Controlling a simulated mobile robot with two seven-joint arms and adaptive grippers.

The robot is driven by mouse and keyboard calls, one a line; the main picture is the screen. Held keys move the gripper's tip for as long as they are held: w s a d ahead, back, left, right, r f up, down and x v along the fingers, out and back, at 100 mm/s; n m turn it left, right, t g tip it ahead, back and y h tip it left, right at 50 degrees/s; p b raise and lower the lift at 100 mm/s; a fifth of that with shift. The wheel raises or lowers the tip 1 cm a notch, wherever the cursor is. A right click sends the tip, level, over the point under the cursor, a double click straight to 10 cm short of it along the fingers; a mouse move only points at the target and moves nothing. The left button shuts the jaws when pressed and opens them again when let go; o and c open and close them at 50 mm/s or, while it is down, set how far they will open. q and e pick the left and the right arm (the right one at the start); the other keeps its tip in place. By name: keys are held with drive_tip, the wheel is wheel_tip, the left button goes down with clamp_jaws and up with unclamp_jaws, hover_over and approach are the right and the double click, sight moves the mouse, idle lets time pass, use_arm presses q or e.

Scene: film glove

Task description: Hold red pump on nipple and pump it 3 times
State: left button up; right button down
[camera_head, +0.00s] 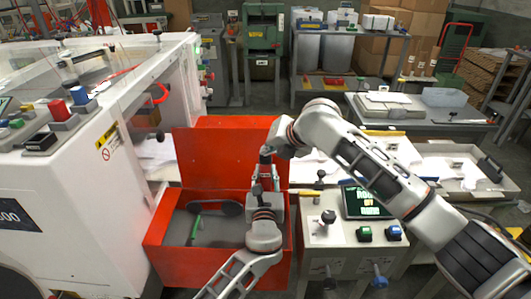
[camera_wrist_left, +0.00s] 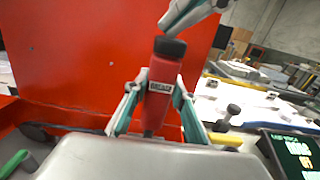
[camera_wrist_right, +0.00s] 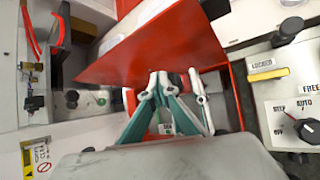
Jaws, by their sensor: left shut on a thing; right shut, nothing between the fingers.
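In the head view my left gripper (camera_head: 264,182) points up in front of the red box, and the pump barely stands out there. My right gripper (camera_head: 266,154) comes down from above with its fingers shut and empty. In the left wrist view its tips (camera_wrist_left: 170,22) are just above the black cap; contact cannot be told. In the right wrist view my right gripper (camera_wrist_right: 159,76) shows near the cap. I cannot make out the nipple.
An open red box (camera_head: 182,262) with its lid raised lies behind and below the grippers. A white machine (camera_head: 60,215) stands at the left. A control panel with a screen (camera_head: 366,202) and knobs stands close on the right.

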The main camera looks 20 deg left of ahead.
drive_tip(key=shift+r, duration=1.2)
drive_tip(key=shift+r, duration=0.15)
drive_tip(key=shift+r, duration=2.4)
wheel_tip(320, 180, up, 4)
drive_tip(key=shift+f, duration=0.1)
hover_over(267, 157)
drive_tip(key=shift+f, duration=4.35)
drive_tip(key=shift+f, duration=0.1)
